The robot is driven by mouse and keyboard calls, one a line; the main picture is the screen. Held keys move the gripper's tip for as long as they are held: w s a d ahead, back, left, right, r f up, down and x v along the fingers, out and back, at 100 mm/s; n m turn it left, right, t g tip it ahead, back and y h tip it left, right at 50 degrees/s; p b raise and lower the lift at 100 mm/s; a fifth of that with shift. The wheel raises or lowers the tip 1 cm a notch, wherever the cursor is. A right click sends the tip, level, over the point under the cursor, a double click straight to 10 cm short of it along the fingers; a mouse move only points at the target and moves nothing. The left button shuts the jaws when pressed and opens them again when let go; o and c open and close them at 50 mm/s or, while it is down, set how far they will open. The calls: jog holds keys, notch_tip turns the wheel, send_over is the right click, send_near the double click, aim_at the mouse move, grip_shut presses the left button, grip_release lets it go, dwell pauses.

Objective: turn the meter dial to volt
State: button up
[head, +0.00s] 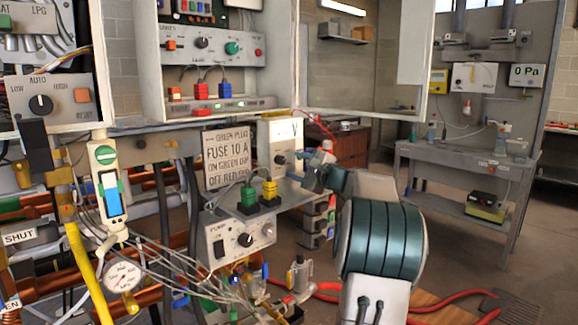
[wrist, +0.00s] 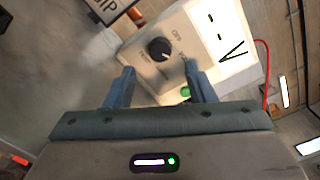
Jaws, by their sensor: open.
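The meter (head: 268,138) is a pale box standing beyond the grey pump panel, left of my gripper (head: 318,165). In the wrist view the meter (wrist: 140,50) appears tilted, with a white display (wrist: 222,32) showing dashes and a V. Its round black dial (wrist: 160,49) sits beside the display, with small labels around it; OFF is partly legible, but the pointer's setting is too small to tell. My gripper (wrist: 158,70) is open and empty. Its two blue fingertips are just below the dial in the wrist view, one to each side, and do not appear to touch it.
A sign reading FUSE 10 A (head: 228,158) stands left of the meter. The pump panel (head: 238,236), with green and yellow plugs on top, lies in front. A red lead (wrist: 264,75) runs beside the meter. A green button (wrist: 185,91) shows near the right finger.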

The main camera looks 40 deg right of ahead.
jog(key=s, duration=0.8)
jog(key=shift+s+d, duration=0.3)
